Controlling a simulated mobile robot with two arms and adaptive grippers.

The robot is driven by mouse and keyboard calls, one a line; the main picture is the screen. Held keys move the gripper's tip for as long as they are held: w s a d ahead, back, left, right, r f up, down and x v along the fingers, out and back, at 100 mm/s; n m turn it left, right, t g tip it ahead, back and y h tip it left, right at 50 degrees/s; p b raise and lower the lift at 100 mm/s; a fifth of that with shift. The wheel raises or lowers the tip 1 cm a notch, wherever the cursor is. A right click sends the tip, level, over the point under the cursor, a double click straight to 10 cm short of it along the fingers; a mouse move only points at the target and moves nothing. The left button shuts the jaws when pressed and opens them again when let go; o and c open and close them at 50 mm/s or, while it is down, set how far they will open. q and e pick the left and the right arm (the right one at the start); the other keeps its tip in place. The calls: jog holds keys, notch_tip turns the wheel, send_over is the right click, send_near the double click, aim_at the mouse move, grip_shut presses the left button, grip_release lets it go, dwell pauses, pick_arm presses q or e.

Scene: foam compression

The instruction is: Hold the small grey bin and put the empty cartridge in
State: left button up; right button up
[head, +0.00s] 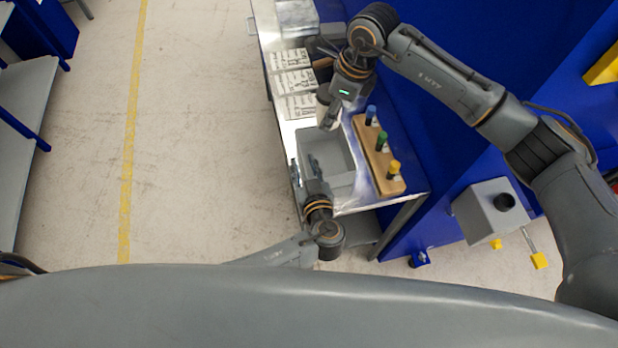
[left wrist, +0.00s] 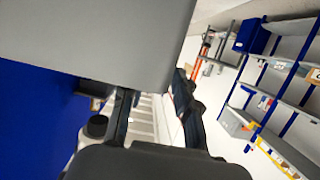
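The small grey bin (head: 342,182) stands open on the bench in the head view. It fills the upper left of the left wrist view (left wrist: 90,40). My left gripper (head: 302,168) is at the bin's near-left side, its fingers spread apart with the bin's edge between or just ahead of them. The fingers also show in the left wrist view (left wrist: 152,100), clearly apart. My right gripper (head: 328,118) is above the bin's far end, pointing down. A pale cylinder, seemingly the empty cartridge (head: 322,104), is at its fingers and looks held; the arm partly hides it.
A wooden holder (head: 393,187) with blue (head: 371,114), green (head: 382,141) and yellow (head: 393,169) capped cartridges stands right of the bin. A blue wall borders the bench on the right; floor is clear on the left.

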pick_arm(q)
jog(key=shift+x, duration=1.35)
pick_arm(e)
jog(key=shift+r, duration=0.1)
pick_arm(q)
jog(key=shift+c, duration=0.5)
grip_shut()
pick_arm(e)
jog(key=s+f+m, duration=0.3)
jog(key=f, duration=0.3)
send_over(328, 173)
notch_tip(328, 173, down, 6)
jog(key=shift+f+t, duration=0.4)
jog(key=shift+f, duration=1.45)
